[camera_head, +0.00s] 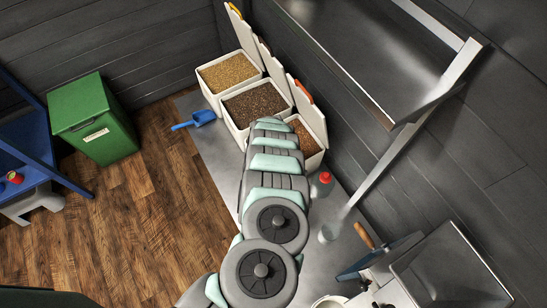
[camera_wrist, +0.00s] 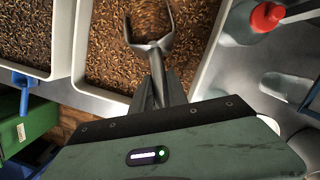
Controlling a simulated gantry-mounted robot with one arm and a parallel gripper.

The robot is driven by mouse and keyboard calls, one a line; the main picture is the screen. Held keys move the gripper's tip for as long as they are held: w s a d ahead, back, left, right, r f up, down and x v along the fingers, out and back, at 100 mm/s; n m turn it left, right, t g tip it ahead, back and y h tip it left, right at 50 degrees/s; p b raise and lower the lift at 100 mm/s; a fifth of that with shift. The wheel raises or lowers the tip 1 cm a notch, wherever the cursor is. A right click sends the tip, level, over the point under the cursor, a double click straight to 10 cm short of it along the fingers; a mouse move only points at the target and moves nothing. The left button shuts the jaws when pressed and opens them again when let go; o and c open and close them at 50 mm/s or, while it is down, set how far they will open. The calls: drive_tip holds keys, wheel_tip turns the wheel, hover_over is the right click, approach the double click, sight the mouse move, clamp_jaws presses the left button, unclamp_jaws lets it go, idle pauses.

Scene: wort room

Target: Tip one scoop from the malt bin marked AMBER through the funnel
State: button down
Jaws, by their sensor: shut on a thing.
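My gripper (camera_wrist: 160,95) is shut on the handle of a grey metal scoop (camera_wrist: 157,46). The scoop is over or in the nearest malt bin (camera_wrist: 195,76), which holds reddish-brown grain; brown grain shows inside the scoop's rim. I cannot tell whether the scoop touches the grain in the bin. In the head view my arm hides the gripper and scoop and covers part of this bin (camera_head: 313,161). The middle bin (camera_head: 236,128) holds darker grain and the far bin (camera_head: 212,96) golden grain. No AMBER marking is readable. I cannot make out a funnel for certain.
A blue scoop (camera_head: 196,119) lies left of the bins. A red-capped bottle (camera_head: 322,186) and a clear vessel (camera_head: 329,233) stand right of my arm. A shelf (camera_head: 375,55) overhangs the bench. A green bin (camera_head: 97,118) stands on the floor. Equipment with a wooden handle (camera_head: 364,235) is nearer.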

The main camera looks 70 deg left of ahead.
drive_tip(key=shift+s+y+p, duration=0.3)
drive_tip(key=shift+s+p, duration=0.05)
drive_tip(key=shift+d+t+p, duration=0.15)
drive_tip(key=shift+t+p, duration=0.25)
drive_tip(key=shift+p, duration=0.45)
drive_tip(key=shift+s+f+p, duration=0.1)
drive_tip(key=shift+s+p, duration=0.1)
drive_tip(key=shift+p, duration=0.5)
drive_tip(key=shift+s+y+p, duration=0.1)
drive_tip(key=shift+y+p, duration=0.2)
drive_tip(key=shift+p, duration=0.55)
drive_tip(key=shift+d+r+p, duration=0.1)
drive_tip(key=shift+r+p, duration=0.1)
drive_tip(key=shift+p, duration=0.25)
drive_tip(key=shift+s+d+r+t+p, duration=0.15)
drive_tip(key=shift+t+p, duration=0.25)
drive_tip(key=shift+p, duration=0.4)
